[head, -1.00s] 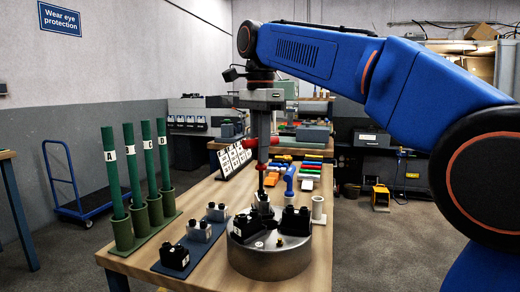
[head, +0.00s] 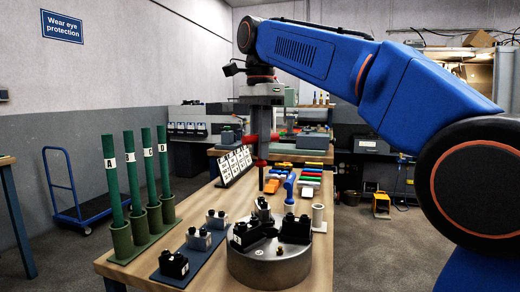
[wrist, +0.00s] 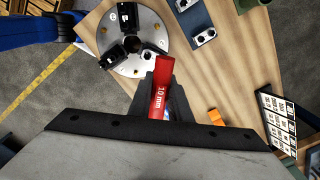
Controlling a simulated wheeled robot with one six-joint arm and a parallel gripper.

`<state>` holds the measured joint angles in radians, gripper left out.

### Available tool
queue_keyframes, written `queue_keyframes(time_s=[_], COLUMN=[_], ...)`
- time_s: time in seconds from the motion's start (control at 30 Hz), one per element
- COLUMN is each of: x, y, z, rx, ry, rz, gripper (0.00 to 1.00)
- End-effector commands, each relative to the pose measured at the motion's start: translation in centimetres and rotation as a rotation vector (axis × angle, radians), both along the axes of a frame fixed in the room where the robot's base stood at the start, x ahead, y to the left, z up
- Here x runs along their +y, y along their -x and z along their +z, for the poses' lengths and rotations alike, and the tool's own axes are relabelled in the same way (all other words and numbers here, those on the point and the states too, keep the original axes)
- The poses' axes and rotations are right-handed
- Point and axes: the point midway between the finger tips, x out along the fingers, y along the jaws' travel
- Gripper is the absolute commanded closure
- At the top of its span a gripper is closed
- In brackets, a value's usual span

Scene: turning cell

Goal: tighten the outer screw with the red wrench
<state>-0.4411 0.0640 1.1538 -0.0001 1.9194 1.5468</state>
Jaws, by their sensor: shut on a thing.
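My gripper (head: 262,150) is shut on the red wrench (head: 262,163), whose dark shank points down over the table behind the chuck. In the wrist view the wrench (wrist: 161,95) lies between the fingers and its red handle reads 10 mm. The round steel chuck (head: 268,268) stands at the table's front with black jaws on top; it also shows in the wrist view (wrist: 143,72). The wrench's lower tip appears apart from the chuck. The screws are too small to tell which is the outer one.
Loose jaws on a blue-grey plate (head: 176,281) and green tubes in holders (head: 121,240) stand left of the chuck.

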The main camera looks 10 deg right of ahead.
Motion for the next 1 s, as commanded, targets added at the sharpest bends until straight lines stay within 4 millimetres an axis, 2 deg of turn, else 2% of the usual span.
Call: queue_keyframes(time_s=[0.6,1.0], x=[0.0,0.0], y=[0.0,0.0], z=[1.9,2.1], rx=[-0.001,-0.001], ry=[0.0,0.0], rz=[0.0,0.0], gripper=[1.0,1.0])
